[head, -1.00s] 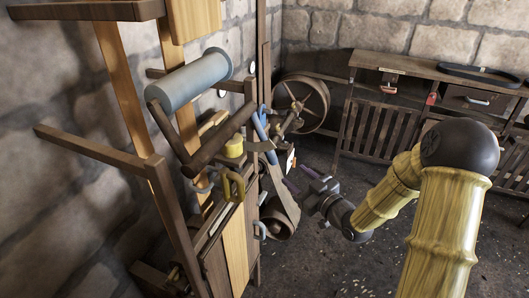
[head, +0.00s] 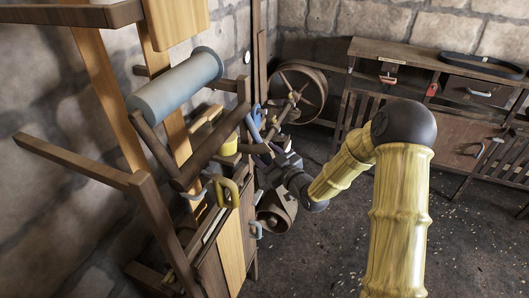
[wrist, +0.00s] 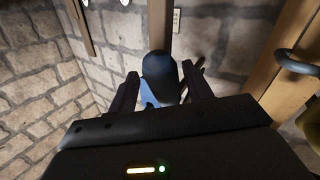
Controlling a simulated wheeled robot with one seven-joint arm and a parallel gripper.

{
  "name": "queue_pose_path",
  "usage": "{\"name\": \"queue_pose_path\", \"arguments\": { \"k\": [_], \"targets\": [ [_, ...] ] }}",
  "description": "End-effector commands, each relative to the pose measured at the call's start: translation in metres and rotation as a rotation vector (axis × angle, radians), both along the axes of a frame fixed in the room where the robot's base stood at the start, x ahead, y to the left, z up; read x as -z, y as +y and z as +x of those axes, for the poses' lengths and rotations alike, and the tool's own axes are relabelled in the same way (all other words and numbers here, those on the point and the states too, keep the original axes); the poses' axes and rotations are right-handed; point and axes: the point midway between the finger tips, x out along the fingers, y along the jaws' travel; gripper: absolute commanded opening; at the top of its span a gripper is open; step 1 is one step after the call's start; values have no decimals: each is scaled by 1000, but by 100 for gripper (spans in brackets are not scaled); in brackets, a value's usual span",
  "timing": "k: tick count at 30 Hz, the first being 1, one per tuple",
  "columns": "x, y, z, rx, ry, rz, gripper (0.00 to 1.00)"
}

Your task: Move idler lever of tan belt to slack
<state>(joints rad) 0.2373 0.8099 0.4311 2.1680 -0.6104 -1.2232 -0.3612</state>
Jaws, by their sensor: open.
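My gripper (head: 268,150) is at the right side of the wooden machine frame in the head view, partly hidden behind my own arm. In the wrist view my gripper (wrist: 160,92) is open, one dark finger on each side of a blue lever handle (wrist: 160,70). The handle's rounded dark-blue end lies between or just beyond the fingertips; I cannot tell whether they touch. A blue lever (head: 255,120) shows just above my gripper in the head view. The tan belt is not clearly visible, and I cannot tell which lever is its idler lever.
A large spoked wheel (head: 300,93) stands behind, and a lower pulley (head: 277,211) sits beneath my gripper. A yellow handle (head: 227,192), a grey-blue handle (head: 256,229) and a grey roller (head: 176,80) are on the frame. A wooden bench (head: 430,55) stands at the back right. The floor between is clear.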

Motion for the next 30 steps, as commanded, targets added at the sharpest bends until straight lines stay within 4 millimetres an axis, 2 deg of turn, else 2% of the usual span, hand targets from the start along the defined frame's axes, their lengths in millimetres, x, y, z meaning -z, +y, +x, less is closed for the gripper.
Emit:
{"name": "queue_pose_path", "arguments": {
  "k": [4, 5, 12, 20, 30],
  "targets": [
    [0, 4, -1, -6, 0, 0, 50],
    [0, 5, -2, -8, 0, 0, 46],
    [0, 9, -3, -16, 0, 0, 0],
    [2, 5, -1, -9, -6, 10, 0],
    [11, 17, 5, -4, -42, 101, 0]
  ]
}}
